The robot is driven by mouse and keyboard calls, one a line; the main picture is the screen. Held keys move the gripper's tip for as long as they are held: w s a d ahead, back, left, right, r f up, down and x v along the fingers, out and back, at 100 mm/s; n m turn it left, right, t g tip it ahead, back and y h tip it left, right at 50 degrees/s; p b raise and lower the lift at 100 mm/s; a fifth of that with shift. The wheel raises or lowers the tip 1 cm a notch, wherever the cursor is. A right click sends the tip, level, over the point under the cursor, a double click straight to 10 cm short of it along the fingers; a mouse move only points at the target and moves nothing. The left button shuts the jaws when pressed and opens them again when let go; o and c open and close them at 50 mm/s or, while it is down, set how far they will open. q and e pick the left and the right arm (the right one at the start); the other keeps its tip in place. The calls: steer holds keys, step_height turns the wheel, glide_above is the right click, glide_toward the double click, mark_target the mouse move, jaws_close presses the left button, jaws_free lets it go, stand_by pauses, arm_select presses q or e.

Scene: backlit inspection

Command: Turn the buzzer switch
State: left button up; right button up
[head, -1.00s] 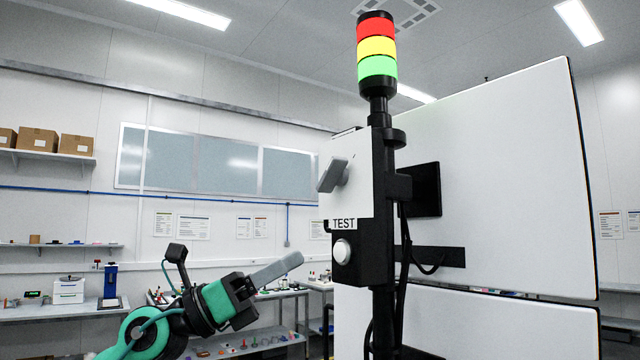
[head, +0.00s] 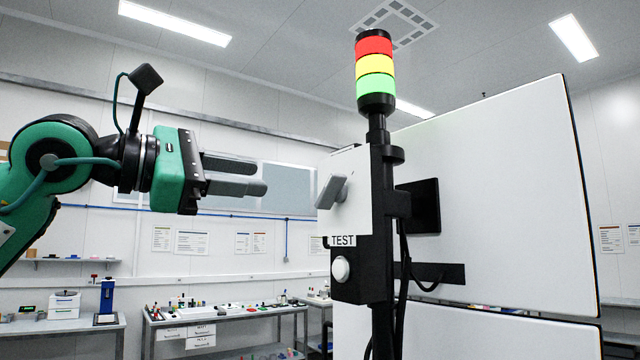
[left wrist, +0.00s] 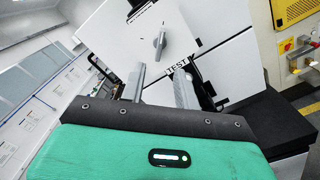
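The buzzer switch is a grey lever knob (head: 332,191) on the white face of a box on the black post, above a label reading TEST. It stands tilted in the head view. In the left wrist view the switch (left wrist: 159,41) shows ahead of the fingers, on a white panel. My left gripper (head: 258,178) is to the left of the switch at about its height, with a gap between them. In the left wrist view its two grey fingers (left wrist: 160,80) are apart with nothing between them. My right gripper is not in view.
A white round button (head: 341,269) sits below the TEST label. A red, yellow and green light tower (head: 375,70) tops the post. A large white panel (head: 490,190) stands to the right. A bench (head: 225,318) with small items is behind.

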mark_target(325, 187)
arm_select(q)
steer(key=p+x, duration=0.4)
steer(key=x, duration=0.7)
steer(key=shift+d+r, duration=0.1)
steer(key=shift+d, duration=0.1)
steer(key=shift+w+d+p, duration=0.35)
steer(key=shift+w+d, duration=0.05)
steer(key=shift+d, duration=0.1)
jaws_close()
